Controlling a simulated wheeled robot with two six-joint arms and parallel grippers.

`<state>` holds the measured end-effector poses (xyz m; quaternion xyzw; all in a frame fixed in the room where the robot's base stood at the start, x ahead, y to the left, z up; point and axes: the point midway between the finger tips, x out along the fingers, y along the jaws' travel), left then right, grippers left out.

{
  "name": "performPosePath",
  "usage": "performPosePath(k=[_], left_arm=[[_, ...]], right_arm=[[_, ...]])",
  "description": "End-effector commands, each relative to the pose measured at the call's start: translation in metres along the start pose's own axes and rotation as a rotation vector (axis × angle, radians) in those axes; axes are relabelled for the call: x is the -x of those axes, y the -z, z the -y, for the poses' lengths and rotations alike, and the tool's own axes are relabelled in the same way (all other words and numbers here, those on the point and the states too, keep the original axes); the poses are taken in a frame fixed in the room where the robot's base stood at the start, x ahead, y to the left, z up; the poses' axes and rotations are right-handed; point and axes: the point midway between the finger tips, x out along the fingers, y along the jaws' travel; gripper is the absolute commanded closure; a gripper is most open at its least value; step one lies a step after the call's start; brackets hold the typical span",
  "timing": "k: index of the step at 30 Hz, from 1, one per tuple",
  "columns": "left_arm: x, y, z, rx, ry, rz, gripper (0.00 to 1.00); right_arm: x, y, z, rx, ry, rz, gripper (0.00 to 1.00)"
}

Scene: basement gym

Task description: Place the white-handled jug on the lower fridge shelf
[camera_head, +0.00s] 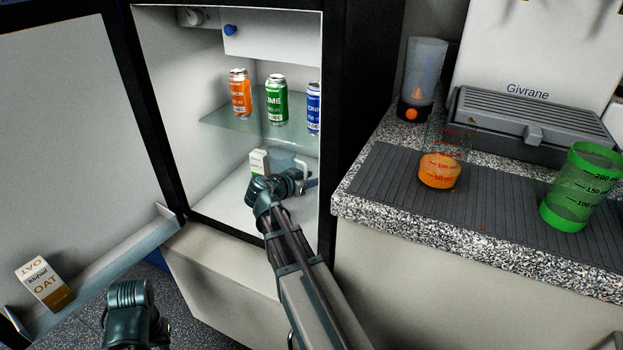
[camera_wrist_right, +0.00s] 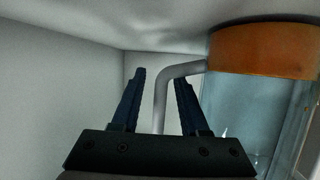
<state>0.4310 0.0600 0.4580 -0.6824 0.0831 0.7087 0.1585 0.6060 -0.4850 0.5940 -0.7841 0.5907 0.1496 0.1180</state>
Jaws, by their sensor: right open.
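The white-handled jug (camera_head: 284,159) stands in the lower part of the fridge, below the glass shelf. Its clear bluish body is partly hidden behind my right gripper. My right gripper (camera_head: 300,183) is inside the fridge at the jug's handle side. In the right wrist view its open fingers (camera_wrist_right: 160,95) are on either side of the pale bent handle (camera_wrist_right: 161,100), with gaps on both sides. The jug body (camera_wrist_right: 245,110) and its orange band (camera_wrist_right: 265,52) are just to the right. My left gripper (camera_head: 130,310) is low at the left, outside the fridge; its fingers cannot be made out.
A small carton (camera_head: 259,162) stands beside the jug. Cans in orange (camera_head: 240,92), green (camera_head: 276,98) and blue (camera_head: 313,107) stand on the glass shelf (camera_head: 225,121) above my gripper. The open fridge door (camera_head: 75,120) holds an oat carton (camera_head: 44,284). The counter (camera_head: 365,205) is at the right.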

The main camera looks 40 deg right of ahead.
Motion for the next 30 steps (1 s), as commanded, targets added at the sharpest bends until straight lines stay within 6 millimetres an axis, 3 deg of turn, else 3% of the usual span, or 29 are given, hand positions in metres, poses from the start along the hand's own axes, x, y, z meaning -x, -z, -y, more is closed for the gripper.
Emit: performPosePath(k=[15,21,30], left_arm=[[0.04,-0.002,0.004,-0.003,0.002,0.001,0.71],[0.045,-0.003,0.005,-0.002,0.003,0.001,0.71],[0.045,-0.003,0.005,-0.001,0.003,0.002,0.71]], right_arm=[[0.1,0.003,0.0,0.001,0.003,-0.001,0.56],[0.117,0.001,0.0,0.0,0.001,0.0,0.56],[0.12,0.0,0.0,0.0,0.0,0.0,0.56]])
